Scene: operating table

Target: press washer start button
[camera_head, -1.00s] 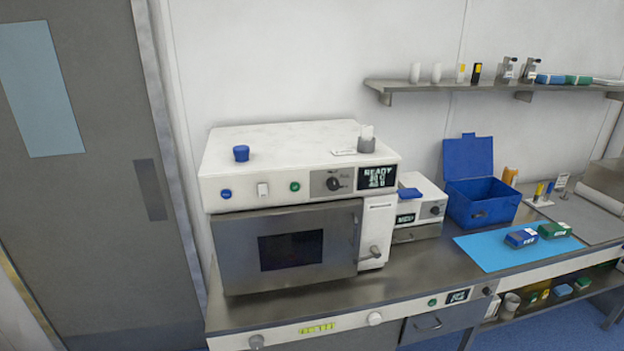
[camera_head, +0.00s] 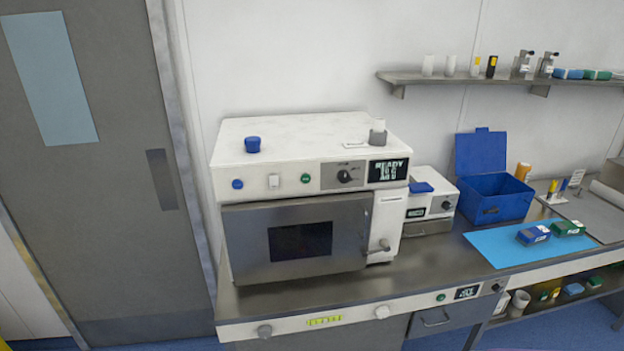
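A white machine with a steel door (camera_head: 250,225) and a dark window stands on the steel counter. Its front panel has a blue button (camera_head: 237,184), a white switch (camera_head: 273,181), a green button (camera_head: 305,178), a dark knob (camera_head: 344,176) and a display (camera_head: 388,170) that seems to read READY. Another green button (camera_head: 440,297) and a small display (camera_head: 467,292) are on the counter's front strip. I cannot tell which machine is the washer or which button is its start button. My gripper is not in view.
A smaller white device (camera_head: 440,199) stands right of the machine, then an open blue box (camera_head: 491,197) and a light blue mat (camera_head: 487,246). A shelf (camera_head: 455,79) with small items hangs above. A grey door (camera_head: 90,220) is at left. Bare counter (camera_head: 310,291) lies in front of the machine.

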